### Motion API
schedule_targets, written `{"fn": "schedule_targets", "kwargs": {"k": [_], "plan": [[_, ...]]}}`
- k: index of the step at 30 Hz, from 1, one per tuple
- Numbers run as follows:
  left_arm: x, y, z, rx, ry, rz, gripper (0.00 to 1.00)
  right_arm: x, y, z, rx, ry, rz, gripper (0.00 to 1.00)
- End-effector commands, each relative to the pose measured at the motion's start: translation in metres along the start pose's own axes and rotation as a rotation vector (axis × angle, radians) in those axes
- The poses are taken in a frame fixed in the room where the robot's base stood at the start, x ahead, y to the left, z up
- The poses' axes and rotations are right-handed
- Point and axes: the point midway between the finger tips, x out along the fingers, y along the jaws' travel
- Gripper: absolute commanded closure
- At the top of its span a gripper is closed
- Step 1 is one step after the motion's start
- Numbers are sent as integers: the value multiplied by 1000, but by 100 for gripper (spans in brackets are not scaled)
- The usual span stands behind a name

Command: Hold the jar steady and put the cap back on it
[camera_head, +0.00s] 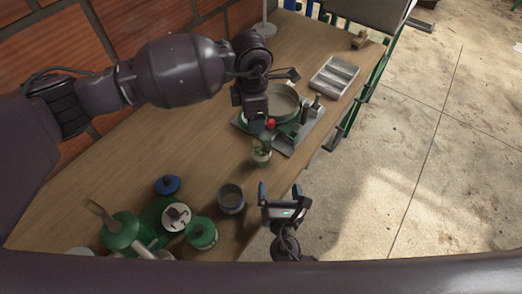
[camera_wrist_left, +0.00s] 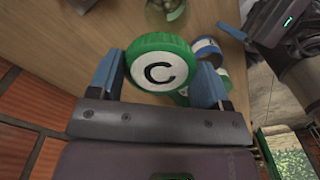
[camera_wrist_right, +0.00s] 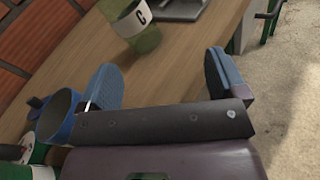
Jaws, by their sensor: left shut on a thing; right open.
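The green cap with a white top and black letter C (camera_wrist_left: 158,68) is held between the two blue fingers of my left gripper (camera_wrist_left: 163,88), which is shut on it. In the head view my left gripper (camera_head: 256,118) hangs just above and behind the jar, and the cap is not clear there. The jar (camera_head: 261,154) stands uncapped on the table with green contents. Its C label shows in the right wrist view (camera_wrist_right: 138,20), and it also shows in the left wrist view (camera_wrist_left: 167,14). My right gripper (camera_head: 284,204) is open and empty by the table's front edge, apart from the jar.
A green device with a round pan (camera_head: 284,103) is behind the jar. A grey tray (camera_head: 334,77) lies farther back. The table (camera_head: 110,170) is bare at the left middle.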

Motion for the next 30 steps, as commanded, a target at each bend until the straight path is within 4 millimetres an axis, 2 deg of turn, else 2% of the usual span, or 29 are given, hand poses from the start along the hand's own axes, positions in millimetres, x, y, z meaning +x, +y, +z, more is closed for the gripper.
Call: {"fn": "schedule_targets", "kwargs": {"k": [3,9,23,30], "plan": [[-1,-3,11,-86,2,0,50,0,17,5,-135,-43,47,9],[0,-5,18,-163,4,1,50,-1,32,8,-246,-84,84,9],[0,-6,19,-173,4,0,50,1,34,8,-260,-90,88,9],[0,-6,19,-173,4,0,50,26,36,10,-259,-91,88,9]]}}
